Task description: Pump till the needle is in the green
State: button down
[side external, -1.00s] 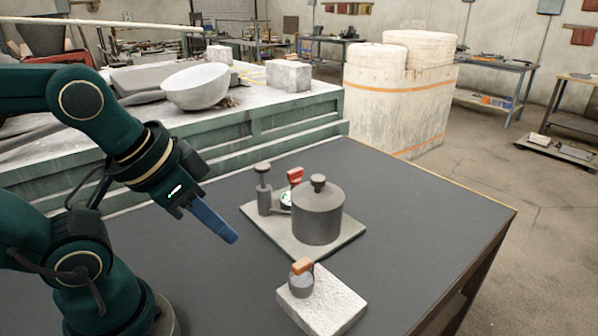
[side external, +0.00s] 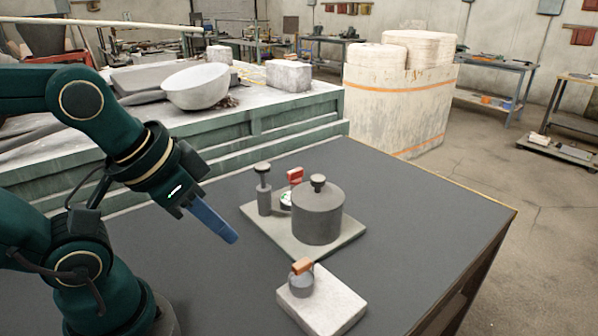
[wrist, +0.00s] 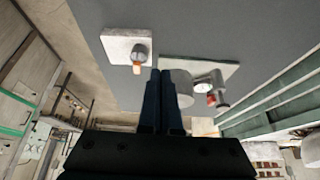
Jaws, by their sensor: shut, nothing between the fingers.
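A grey pump (side external: 264,190) with a dark knob on top stands upright at the left of a flat base plate (side external: 349,236). A grey lidded tank (side external: 317,215) with a dark top knob stands on the same plate. Between them is a small white-faced gauge (side external: 286,199), mostly hidden behind the tank, with a red part (side external: 295,175) above it. The gauge also shows in the wrist view (wrist: 204,86), too small to read the needle. My gripper (side external: 234,239) is shut and empty, its blue fingers pointing down to the right, left of the plate and apart from it.
A pale square block (side external: 335,309) lies in front of the plate, with a small grey pot with an orange handle (side external: 301,278) on it. The dark table (side external: 430,215) is clear on the right. A green bench (side external: 270,125) stands behind.

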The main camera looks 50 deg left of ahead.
dwell(0.3)
jog(key=w+a+r+n+t+h, duration=0.1)
jog(key=w+r+n, duration=0.4)
jog(key=n, duration=0.4)
jog(key=w+a+r+n+t, duration=0.1)
jog(key=w+r+n+t, duration=0.15)
jog(key=w+n, duration=0.45)
jog(key=w+a+n+y, duration=0.2)
jog(key=w+a+n, duration=0.2)
jog(key=a+n, duration=0.8)
jog(key=a, duration=0.4)
jog(key=shift+r, duration=0.4)
jog(key=shift+w, duration=0.1)
